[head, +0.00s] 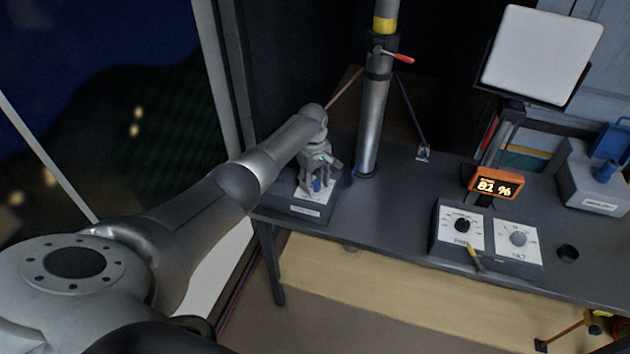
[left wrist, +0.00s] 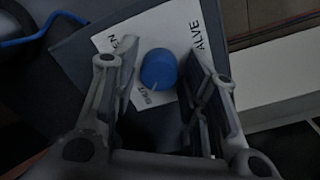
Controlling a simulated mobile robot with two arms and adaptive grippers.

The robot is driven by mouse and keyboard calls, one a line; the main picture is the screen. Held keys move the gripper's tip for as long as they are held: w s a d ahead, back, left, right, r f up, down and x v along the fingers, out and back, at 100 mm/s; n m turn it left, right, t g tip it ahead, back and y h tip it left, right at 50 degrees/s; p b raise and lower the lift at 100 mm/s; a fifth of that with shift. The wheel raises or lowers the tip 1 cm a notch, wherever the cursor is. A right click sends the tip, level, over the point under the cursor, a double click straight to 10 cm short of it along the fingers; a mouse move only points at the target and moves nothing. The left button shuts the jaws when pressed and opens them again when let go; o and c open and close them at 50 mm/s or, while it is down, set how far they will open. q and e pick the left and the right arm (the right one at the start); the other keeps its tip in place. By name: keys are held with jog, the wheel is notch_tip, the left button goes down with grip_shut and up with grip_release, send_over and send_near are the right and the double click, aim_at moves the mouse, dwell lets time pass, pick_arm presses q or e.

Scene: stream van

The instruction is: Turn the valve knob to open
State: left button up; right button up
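The blue valve knob (left wrist: 158,70) stands on a white plate (left wrist: 118,38) with printed words, of which "SHUT" and part of "VALVE" can be read. In the head view the knob (head: 317,185) shows small under my left gripper (head: 316,187), on a grey valve box (head: 290,208) at the left end of the desk. My left gripper (left wrist: 165,90) is open, with one finger on each side of the knob. Gaps show between fingers and knob in the left wrist view. I cannot tell the knob's exact pointer direction. My right gripper is out of view.
A metal pole (head: 372,125) with a red lever (head: 397,56) rises just right of my left gripper. Farther right are a two-dial panel (head: 484,235), an orange display (head: 495,184) reading 81 % and another grey box (head: 592,180). The desk's middle is clear.

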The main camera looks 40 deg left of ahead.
pick_arm(q)
jog(key=c, duration=0.6)
